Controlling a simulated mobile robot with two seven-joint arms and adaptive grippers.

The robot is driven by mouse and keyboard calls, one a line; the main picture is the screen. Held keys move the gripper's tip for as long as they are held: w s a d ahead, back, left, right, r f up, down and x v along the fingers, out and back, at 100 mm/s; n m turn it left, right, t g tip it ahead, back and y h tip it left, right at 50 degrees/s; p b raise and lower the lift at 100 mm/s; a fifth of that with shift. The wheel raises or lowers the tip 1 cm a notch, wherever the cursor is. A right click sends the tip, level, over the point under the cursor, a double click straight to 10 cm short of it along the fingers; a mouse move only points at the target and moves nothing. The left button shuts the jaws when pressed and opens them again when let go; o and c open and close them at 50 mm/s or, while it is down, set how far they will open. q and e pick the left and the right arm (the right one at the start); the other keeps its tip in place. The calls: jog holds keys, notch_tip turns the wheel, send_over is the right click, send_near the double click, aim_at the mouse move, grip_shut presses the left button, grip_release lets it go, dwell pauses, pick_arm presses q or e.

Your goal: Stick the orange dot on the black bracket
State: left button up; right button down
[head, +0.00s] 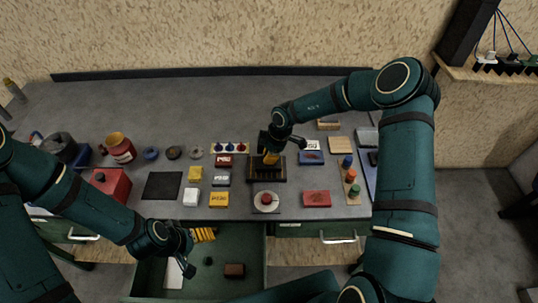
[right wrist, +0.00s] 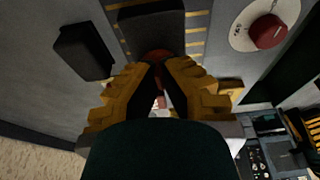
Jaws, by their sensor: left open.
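My right gripper (head: 269,160) is low over a dark board with yellow marks (head: 279,178) in mid-table. In the right wrist view its yellow fingers (right wrist: 160,68) converge on a dark red-orange round piece, seemingly the orange dot (right wrist: 157,54). The fingers hide part of it, and I cannot tell whether it touches the surface below. Just beyond the tips, a black block, likely the black bracket (right wrist: 150,27), lies on the striped board. My left gripper (head: 203,235) is open and empty above the open drawer at the front.
A white plate with a red piece (right wrist: 266,32) is close by. A separate black block (right wrist: 82,52) stands on the other side. Blocks, a black mat (head: 162,186) and a red box (head: 112,184) crowd the table. The open green drawer (head: 245,245) holds small items. The table's back is clear.

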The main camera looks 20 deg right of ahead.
jog(key=shift+f, duration=0.4)
dwell(0.5)
jog(key=c, duration=1.1)
grip_release()
jog(key=shift+o, duration=0.2)
jog(key=v, duration=1.2)
